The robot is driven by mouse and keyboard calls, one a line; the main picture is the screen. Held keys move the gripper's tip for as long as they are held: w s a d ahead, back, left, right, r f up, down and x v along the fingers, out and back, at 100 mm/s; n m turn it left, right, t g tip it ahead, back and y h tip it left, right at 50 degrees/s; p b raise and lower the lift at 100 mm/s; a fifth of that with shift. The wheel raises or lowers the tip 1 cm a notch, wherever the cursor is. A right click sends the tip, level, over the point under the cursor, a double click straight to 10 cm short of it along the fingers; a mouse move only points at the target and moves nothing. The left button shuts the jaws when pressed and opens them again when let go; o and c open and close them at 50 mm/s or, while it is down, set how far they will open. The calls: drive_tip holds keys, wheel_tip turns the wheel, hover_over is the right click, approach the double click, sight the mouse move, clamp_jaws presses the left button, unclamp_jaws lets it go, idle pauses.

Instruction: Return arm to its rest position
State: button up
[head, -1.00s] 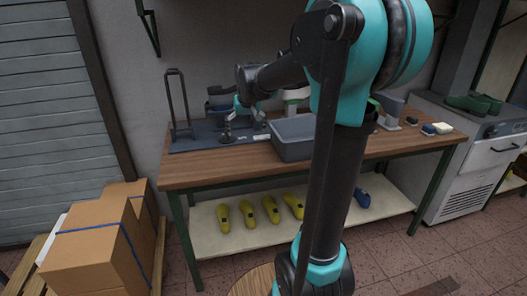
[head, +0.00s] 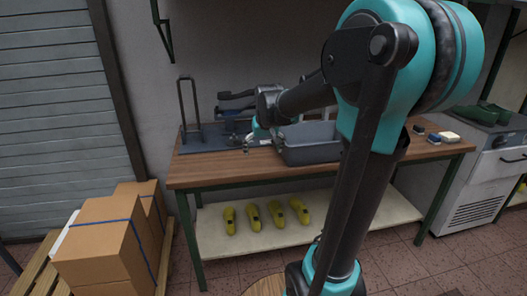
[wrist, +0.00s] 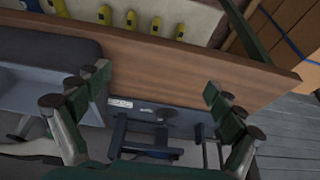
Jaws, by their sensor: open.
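My arm crosses the head view from the lower middle up to the teal joint at upper right, then reaches left over the workbench. My gripper (head: 258,136) is small and partly hidden there, above the bench near the grey bin. In the wrist view my gripper (wrist: 152,92) shows two widely spread fingers with nothing between them. Below and beyond the fingers are the wooden bench top (wrist: 185,75) and a dark mat (wrist: 185,120) with a black stand on it.
The grey bin (head: 312,155) stands on the workbench (head: 220,178). Several yellow shoe lasts (head: 253,217) lie on the lower shelf (head: 300,237). Cardboard boxes (head: 100,245) are at left. A white cabinet (head: 487,190) with green shoes (head: 483,114) is at right.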

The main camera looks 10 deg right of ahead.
drive_tip(key=s+d+f, duration=0.1)
drive_tip(key=s+f, duration=0.6)
drive_tip(key=s, duration=0.4)
drive_tip(key=s+d+f, duration=0.1)
drive_tip(key=s+f, duration=0.7)
drive_tip(key=s, duration=0.4)
drive_tip(key=shift+f, duration=0.15)
